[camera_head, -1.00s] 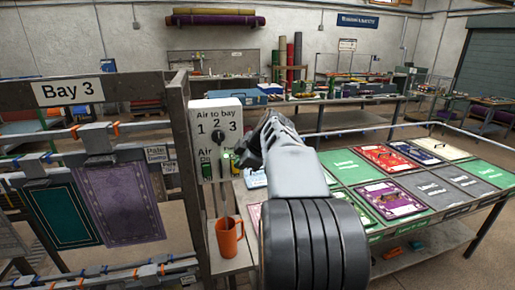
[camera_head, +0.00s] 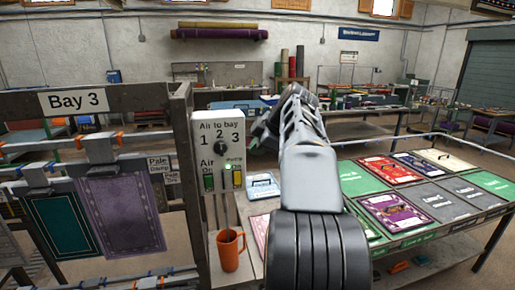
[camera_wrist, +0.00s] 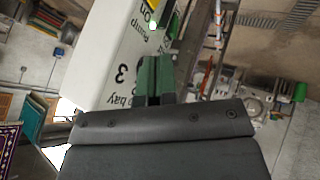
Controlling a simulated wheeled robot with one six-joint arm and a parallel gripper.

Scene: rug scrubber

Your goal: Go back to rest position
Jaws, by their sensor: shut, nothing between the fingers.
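My gripper (camera_head: 262,132) is shut and empty. It is to the right of the white control box (camera_head: 207,130), apart from it in the head view. In the wrist view my gripper (camera_wrist: 153,70) appears in front of the box (camera_wrist: 108,62), whose lettering looks upside down. The box is marked "Air to bay 1 2 3" and has a dark round knob (camera_head: 220,146). My arm rises in the middle of the head view and hides part of the bench behind.
An orange mug (camera_head: 230,250) stands below the box. The Bay 3 frame (camera_head: 183,190) with a hung green rug (camera_head: 62,225) and purple rug (camera_head: 120,215) is at left. A table with coloured panels (camera_head: 365,178) is at right. Workbenches stand behind.

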